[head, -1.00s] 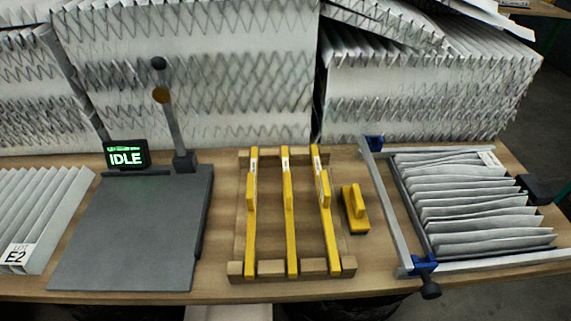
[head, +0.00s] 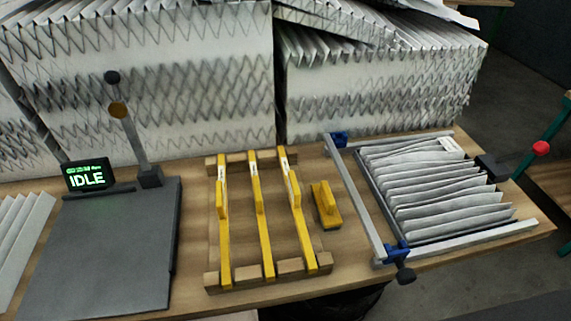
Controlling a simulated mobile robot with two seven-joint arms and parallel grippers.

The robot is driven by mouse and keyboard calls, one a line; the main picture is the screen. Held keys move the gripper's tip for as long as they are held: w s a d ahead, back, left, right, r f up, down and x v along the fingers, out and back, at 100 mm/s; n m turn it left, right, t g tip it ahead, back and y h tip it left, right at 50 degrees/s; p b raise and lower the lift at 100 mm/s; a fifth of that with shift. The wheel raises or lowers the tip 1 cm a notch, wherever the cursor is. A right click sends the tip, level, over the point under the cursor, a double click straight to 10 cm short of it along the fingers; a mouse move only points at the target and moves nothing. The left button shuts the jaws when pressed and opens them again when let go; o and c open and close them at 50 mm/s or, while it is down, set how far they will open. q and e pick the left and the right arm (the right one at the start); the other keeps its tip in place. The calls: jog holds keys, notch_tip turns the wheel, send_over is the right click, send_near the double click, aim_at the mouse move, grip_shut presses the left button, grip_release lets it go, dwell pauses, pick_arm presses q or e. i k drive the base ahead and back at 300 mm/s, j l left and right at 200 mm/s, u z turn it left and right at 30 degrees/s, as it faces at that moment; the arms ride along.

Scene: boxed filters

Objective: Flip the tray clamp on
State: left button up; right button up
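The tray (head: 372,205) is at the right of the bench, with a grey metal frame around a pleated white filter (head: 430,190). A dark clamp block (head: 493,168) sits at the tray's right side. Its lever ends in a red knob (head: 541,148) and points outward to the right, away from the filter, over the bench's edge. Neither of my grippers shows in the head view.
A grey plate (head: 110,245) with an upright lever (head: 128,130) and an IDLE display (head: 87,176) is at left. A yellow-railed wooden rack (head: 255,215) and a yellow hand block (head: 326,205) stand mid-bench. Large pleated filters (head: 140,90) line the back.

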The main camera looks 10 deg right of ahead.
aim_at(540, 148)
jog(key=z, duration=1.85)
jog(key=i+l, duration=0.1)
jog(key=l, duration=0.35)
jog(key=i+l+z, duration=0.1)
jog(key=l, duration=0.35)
jog(key=i+l, duration=0.1)
jog(key=l, duration=0.35)
jog(key=i+l+z, duration=0.1)
jog(key=l, duration=0.3)
